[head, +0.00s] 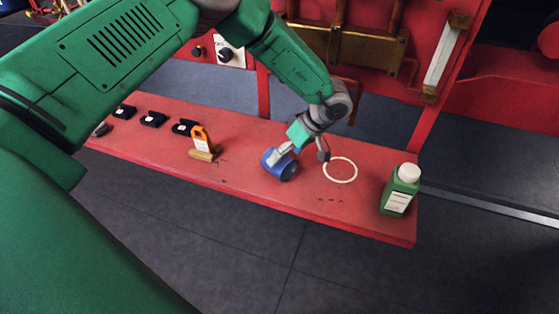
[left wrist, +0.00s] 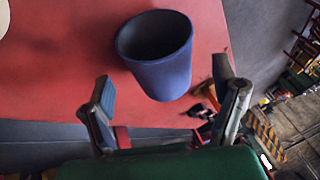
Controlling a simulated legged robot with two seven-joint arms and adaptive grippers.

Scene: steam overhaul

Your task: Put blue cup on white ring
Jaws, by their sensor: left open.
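The blue cup (head: 268,160) is on the red bench, left of the white ring (head: 343,183) and apart from it. It appears to lie on its side in the head view, its dark round end toward the ring. In the left wrist view the cup (left wrist: 163,75) shows its dark mouth toward the upper left. My left gripper (head: 286,151) is open at the cup and partly covers it. Its two fingers (left wrist: 164,75) show on either side of the cup's lower end; whether they touch it is unclear. My right gripper is not in view.
A green bottle with a white cap (head: 399,192) stands right of the ring on the red bench (head: 250,183). Several black pieces (head: 153,118) lie farther left. Red panels with brass pipework (head: 345,52) rise behind.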

